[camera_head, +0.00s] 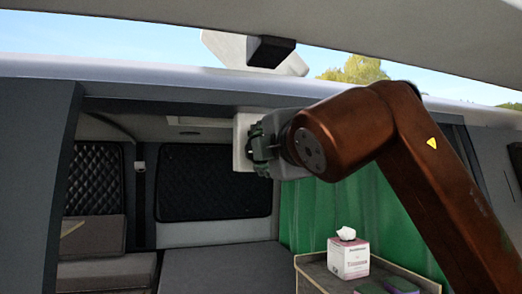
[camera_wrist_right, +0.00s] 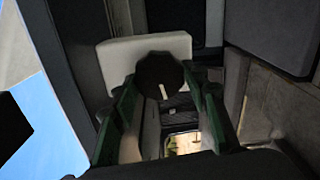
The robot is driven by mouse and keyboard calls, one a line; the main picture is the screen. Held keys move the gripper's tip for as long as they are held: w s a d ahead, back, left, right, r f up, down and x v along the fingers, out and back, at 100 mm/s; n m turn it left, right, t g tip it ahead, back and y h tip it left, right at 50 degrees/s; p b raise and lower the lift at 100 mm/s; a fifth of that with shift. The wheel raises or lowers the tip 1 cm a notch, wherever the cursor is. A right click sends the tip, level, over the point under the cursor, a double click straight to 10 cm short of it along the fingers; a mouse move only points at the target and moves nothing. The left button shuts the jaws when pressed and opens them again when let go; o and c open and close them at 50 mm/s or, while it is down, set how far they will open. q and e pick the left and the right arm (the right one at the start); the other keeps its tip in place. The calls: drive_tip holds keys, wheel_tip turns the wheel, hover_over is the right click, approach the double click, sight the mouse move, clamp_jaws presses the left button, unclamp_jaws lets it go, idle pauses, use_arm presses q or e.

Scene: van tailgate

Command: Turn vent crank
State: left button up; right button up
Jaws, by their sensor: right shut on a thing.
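The vent crank shows in the right wrist view as a round black knob (camera_wrist_right: 158,72) with a pale mark on its face. It sits in front of a pale housing (camera_wrist_right: 112,62), which also shows in the head view (camera_head: 241,127) under the van's roof edge. My right gripper (camera_head: 258,150) reaches up to it from the right in the head view. In the wrist view its green fingers (camera_wrist_right: 165,97) stand on both sides of the knob and are shut on it. The gripper and arm hide most of the crank in the head view. My left gripper is out of view.
Below is a grey counter (camera_head: 310,268) with a tissue box (camera_head: 348,257) and small dark green items (camera_head: 400,284). A green curtain (camera_head: 305,215) hangs behind. A raised white panel (camera_head: 225,48) stands above the roof edge. The space left of my gripper is open.

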drive_tip(key=shift+s+r, duration=0.2)
drive_tip(key=shift+r, duration=0.15)
drive_tip(key=o, duration=0.9)
drive_tip(key=shift+a, duration=0.1)
drive_tip(key=shift+o, duration=1.2)
drive_tip(key=shift+s+f, duration=0.1)
drive_tip(key=shift+w+f, duration=0.1)
drive_tip(key=shift+w, duration=0.1)
drive_tip(key=v, duration=1.2)
drive_tip(key=shift+s, duration=0.15)
